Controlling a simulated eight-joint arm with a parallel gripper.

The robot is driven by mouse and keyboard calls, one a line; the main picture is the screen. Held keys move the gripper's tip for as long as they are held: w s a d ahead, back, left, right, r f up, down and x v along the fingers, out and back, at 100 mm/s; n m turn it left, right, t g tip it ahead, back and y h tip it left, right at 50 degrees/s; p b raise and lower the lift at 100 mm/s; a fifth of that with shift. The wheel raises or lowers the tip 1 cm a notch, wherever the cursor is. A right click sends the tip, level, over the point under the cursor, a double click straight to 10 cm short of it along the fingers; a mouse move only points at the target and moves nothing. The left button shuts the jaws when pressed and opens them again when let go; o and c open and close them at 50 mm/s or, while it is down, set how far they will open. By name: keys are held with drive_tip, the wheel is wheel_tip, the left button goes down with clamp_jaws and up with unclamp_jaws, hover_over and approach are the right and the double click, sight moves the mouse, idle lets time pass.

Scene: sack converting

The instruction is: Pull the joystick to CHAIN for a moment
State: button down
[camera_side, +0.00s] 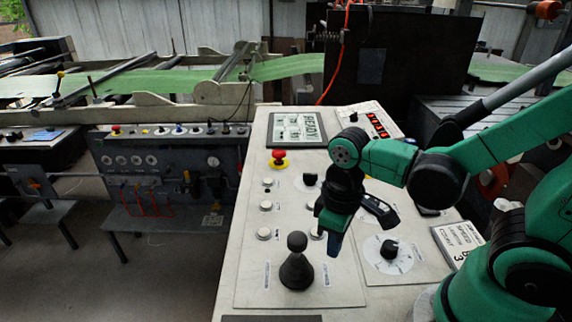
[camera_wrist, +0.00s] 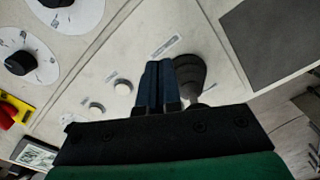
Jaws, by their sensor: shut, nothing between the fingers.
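The joystick (camera_side: 296,268) is a dark stick with a round knob on a wide conical boot, standing about upright near the front of the pale control panel (camera_side: 249,240). Small labels flank it, too small to read. My gripper (camera_side: 334,246) is shut and empty, its blue fingers pointing down, to the right of the joystick knob. In the wrist view the shut fingers (camera_wrist: 154,85) lie just left of the joystick boot (camera_wrist: 190,72); the gripper body partly hides the joystick there. I cannot tell whether the fingers touch it.
A red emergency button (camera_side: 279,157) on yellow, a READY screen (camera_side: 297,128) and several white buttons and dark knobs share the panel. A black dial knob (camera_side: 389,249) is right of my gripper.

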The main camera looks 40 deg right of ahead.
wheel_tip(320, 180, up, 8)
drive_tip(key=shift+f, duration=0.2)
idle(0.5)
drive_tip(key=w+d+m+t, duration=0.1)
drive_tip(key=t, duration=0.1)
drive_tip(key=w+m+t, duration=0.1)
drive_tip(key=w+t, duration=0.1)
drive_tip(key=w+d+m+t, duration=0.1)
drive_tip(key=w+t, duration=0.1)
drive_tip(key=t, duration=0.1)
drive_tip(key=shift+w+d+r, duration=0.15)
drive_tip(key=shift+d+r, duration=0.1)
drive_tip(key=shift+d, duration=0.05)
idle(1.1)
